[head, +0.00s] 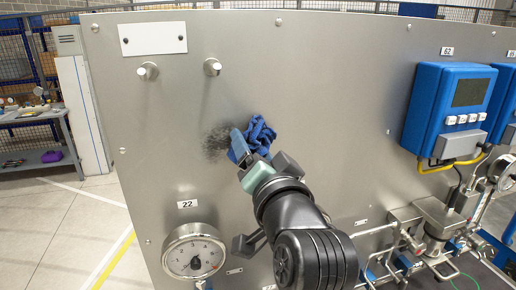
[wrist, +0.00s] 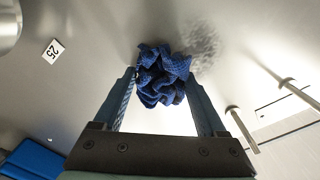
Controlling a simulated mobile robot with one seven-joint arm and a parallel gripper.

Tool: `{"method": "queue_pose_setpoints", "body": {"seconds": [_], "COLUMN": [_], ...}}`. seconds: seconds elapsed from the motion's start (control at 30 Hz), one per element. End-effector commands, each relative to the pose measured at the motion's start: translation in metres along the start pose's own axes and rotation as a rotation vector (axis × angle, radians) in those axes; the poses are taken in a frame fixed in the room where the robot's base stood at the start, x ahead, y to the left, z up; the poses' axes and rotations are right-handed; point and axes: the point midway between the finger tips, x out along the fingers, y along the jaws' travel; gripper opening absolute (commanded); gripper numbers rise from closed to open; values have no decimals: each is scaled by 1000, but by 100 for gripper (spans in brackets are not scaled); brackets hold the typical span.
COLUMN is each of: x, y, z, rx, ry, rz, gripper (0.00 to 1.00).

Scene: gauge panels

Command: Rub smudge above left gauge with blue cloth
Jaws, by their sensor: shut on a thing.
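The dark grey smudge (head: 215,143) is on the steel panel above the left gauge (head: 193,251), which sits under a label reading 22. My gripper (head: 250,152) is shut on the crumpled blue cloth (head: 261,134), at the right edge of the smudge. In the wrist view the cloth (wrist: 163,78) is bunched between my two fingers, and the smudge (wrist: 202,42) shows just beyond it, partly hidden by it. The cloth looks close to the panel; I cannot tell whether it touches.
Two metal knobs (head: 148,71) (head: 212,67) stick out above the smudge, below a blank white plate (head: 153,39). Blue meter boxes (head: 450,105) and pipework (head: 415,235) are at the right. The panel between the smudge and the boxes is clear.

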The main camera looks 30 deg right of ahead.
Motion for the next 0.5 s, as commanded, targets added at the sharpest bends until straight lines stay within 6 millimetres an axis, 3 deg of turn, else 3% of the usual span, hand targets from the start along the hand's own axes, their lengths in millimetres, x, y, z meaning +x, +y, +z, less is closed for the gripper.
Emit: {"method": "queue_pose_setpoints", "body": {"seconds": [0.03, 0.1, 0.5], "x": [2, 1, 0], "y": [-12, -18, -32], "z": [12, 16, 31], "rx": [1, 2, 1], "ry": [-21, -22, -26], "rz": [-18, -19, -20], "gripper": [22, 22, 22]}}
